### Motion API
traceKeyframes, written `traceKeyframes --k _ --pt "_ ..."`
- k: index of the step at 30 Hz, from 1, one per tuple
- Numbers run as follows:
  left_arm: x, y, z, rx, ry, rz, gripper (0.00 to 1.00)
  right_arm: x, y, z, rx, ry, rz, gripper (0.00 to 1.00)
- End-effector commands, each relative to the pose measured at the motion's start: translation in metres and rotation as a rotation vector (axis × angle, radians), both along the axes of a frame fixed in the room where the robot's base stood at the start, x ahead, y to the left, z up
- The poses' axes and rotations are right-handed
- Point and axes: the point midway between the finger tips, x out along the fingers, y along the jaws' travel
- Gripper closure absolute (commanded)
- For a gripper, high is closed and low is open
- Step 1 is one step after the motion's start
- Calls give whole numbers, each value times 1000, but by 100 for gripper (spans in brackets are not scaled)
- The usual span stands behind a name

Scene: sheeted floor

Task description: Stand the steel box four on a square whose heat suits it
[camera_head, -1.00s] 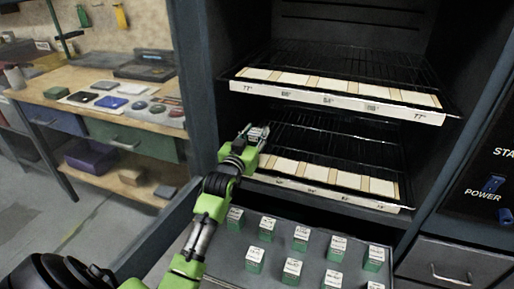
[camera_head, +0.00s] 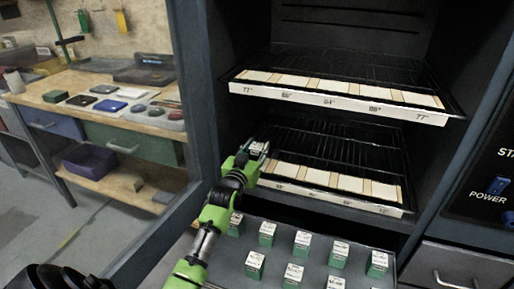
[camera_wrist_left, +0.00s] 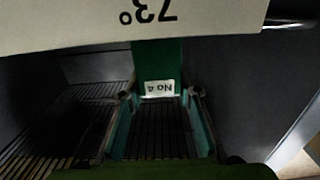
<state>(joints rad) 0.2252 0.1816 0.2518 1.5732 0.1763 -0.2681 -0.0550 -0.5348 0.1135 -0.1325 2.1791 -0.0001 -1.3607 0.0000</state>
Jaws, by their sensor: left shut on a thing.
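My left gripper (camera_head: 254,151) is shut on a small box (camera_head: 258,147) at the left end of the oven's lower shelf (camera_head: 340,151). In the left wrist view the box (camera_wrist_left: 158,60) is green, with a white label reading "No 4", upside down between the fingertips. A strip reading 73° (camera_wrist_left: 150,22) crosses the top of that view and hides part of the box. Cream squares (camera_head: 318,177) line the lower shelf's front; that strip's figures are too small to read surely in the head view. My right gripper is not in view.
An upper rack (camera_head: 340,75) has cream squares and a strip with 77° at both ends. Below, a grey tray (camera_head: 222,262) holds several green boxes with white labels (camera_head: 301,243). The oven's side wall (camera_head: 200,90) stands close left of my gripper. A workbench (camera_head: 60,100) is further left.

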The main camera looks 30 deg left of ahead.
Motion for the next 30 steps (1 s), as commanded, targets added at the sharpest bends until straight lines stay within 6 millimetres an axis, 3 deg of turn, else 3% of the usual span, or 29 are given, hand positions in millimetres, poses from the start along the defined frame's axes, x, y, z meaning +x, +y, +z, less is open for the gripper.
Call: traceKeyframes --k 2,3,4,17,23,30 --pt "0 0 -1 1 -3 0 99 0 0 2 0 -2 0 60" --pt "0 0 -2 0 1 0 61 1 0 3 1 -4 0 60" --pt "0 0 -2 0 1 0 53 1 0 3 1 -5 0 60" --pt "-1 0 1 0 0 0 52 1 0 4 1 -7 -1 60" --pt "-29 -7 0 1 3 -1 52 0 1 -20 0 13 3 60" --pt "-77 -19 0 1 3 0 52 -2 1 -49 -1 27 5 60"
